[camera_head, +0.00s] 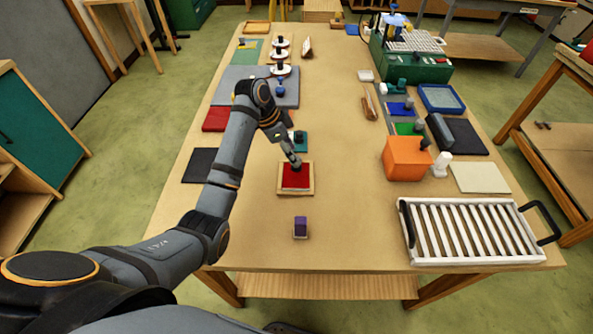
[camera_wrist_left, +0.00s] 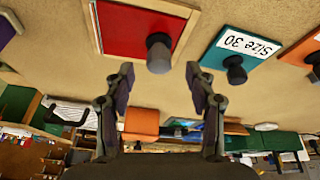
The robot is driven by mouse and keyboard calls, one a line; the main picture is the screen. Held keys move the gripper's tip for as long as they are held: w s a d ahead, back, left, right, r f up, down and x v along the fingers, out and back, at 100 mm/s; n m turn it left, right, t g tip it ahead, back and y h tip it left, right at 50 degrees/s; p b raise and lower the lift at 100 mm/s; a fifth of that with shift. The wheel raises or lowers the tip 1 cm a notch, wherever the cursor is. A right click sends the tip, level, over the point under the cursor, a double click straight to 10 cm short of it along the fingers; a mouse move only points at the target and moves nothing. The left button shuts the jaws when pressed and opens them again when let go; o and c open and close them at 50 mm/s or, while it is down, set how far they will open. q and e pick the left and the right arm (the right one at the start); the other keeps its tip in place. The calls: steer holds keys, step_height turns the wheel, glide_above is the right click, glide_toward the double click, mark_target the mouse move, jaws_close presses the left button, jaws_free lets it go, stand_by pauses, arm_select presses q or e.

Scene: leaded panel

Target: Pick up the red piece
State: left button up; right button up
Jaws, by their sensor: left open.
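The red piece (camera_head: 299,182) is a flat red square with a dark knob, lying in a light wooden frame (camera_head: 310,190) near the middle of the table. In the left wrist view the red piece (camera_wrist_left: 125,28) is at the top, with its dark round knob (camera_wrist_left: 159,53) toward the gap between my fingers. My left gripper (camera_head: 294,163) is over the frame, close to the knob. In the wrist view its two fingers (camera_wrist_left: 160,75) are apart with nothing between them. It hides part of the knob in the head view. My right gripper is in neither view.
A teal piece (camera_wrist_left: 245,42) labelled "Size 30" with a knob lies beside the frame. A purple block (camera_head: 300,227) stands nearer the table's front. An orange box (camera_head: 405,160) and a white slatted rack (camera_head: 470,232) stand right. The tabletop (camera_head: 345,205) between is clear.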

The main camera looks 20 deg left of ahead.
mark_target(296, 171)
arm_select(q)
steer(key=x, duration=0.2)
steer(key=p+x, duration=0.1)
steer(key=x, duration=0.1)
steer(key=shift+s+a, duration=0.1)
steer(key=shift+s, duration=0.1)
steer(key=shift+w+f, duration=0.1)
steer(key=shift+f, duration=0.2)
jaws_close()
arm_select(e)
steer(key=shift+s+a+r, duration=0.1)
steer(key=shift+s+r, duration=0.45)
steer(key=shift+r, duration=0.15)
